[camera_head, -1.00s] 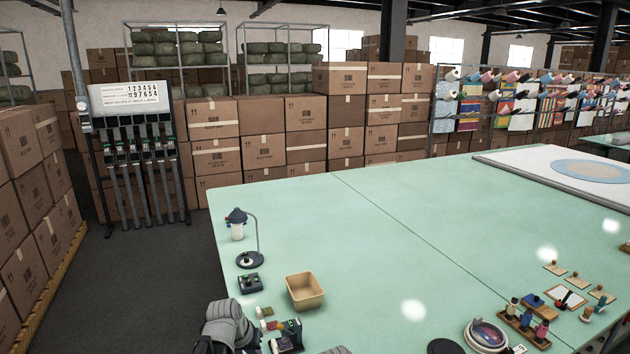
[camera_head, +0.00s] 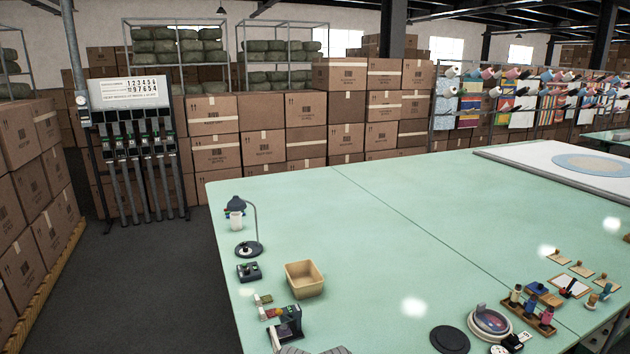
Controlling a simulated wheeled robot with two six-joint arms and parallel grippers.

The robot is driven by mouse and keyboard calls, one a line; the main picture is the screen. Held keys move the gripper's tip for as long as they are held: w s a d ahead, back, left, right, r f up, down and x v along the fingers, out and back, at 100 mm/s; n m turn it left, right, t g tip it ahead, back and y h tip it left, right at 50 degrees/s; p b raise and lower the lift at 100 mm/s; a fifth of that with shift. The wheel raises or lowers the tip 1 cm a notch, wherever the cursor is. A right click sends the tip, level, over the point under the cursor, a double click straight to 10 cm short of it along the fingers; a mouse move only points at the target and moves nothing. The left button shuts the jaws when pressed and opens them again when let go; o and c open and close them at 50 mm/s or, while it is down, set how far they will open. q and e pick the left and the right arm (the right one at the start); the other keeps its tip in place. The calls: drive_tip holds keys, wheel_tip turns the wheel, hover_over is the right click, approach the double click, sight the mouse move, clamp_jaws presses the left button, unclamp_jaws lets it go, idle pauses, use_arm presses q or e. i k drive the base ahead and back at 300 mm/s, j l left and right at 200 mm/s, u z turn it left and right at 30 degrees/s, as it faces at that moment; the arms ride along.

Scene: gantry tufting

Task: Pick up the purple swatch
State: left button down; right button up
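Small coloured swatches (camera_head: 266,313) lie at the near left of the pale green table, beside a small dark device (camera_head: 286,324). I make out reddish, yellowish and green tones there. A dark purplish patch shows at the device's lower part, but I cannot tell whether it is the purple swatch.
A tan bin (camera_head: 304,279) stands right of the swatches. A black control box (camera_head: 249,271) and a desk lamp (camera_head: 247,248) stand behind them. A black disc (camera_head: 450,339), a round tray (camera_head: 490,321) and a bottle rack (camera_head: 530,315) are at right. The table's middle is clear.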

sight(281, 333)
drive_tip(key=k, duration=0.45)
drive_tip(key=k+z, duration=0.2)
drive_tip(key=z, duration=1.85)
drive_tip(key=k+j, duration=0.25)
drive_tip(key=j, duration=0.2)
drive_tip(key=k+j, duration=0.2)
drive_tip(key=j, duration=0.25)
drive_tip(key=k+j, duration=0.25)
drive_tip(key=j, duration=0.15)
drive_tip(key=k+j, duration=0.2)
drive_tip(key=j, duration=0.25)
drive_tip(key=k+j, duration=0.25)
drive_tip(key=j, duration=0.2)
drive_tip(key=k+j, duration=0.25)
drive_tip(key=j, duration=0.2)
drive_tip(key=k+j, duration=0.2)
drive_tip(key=j, duration=0.25)
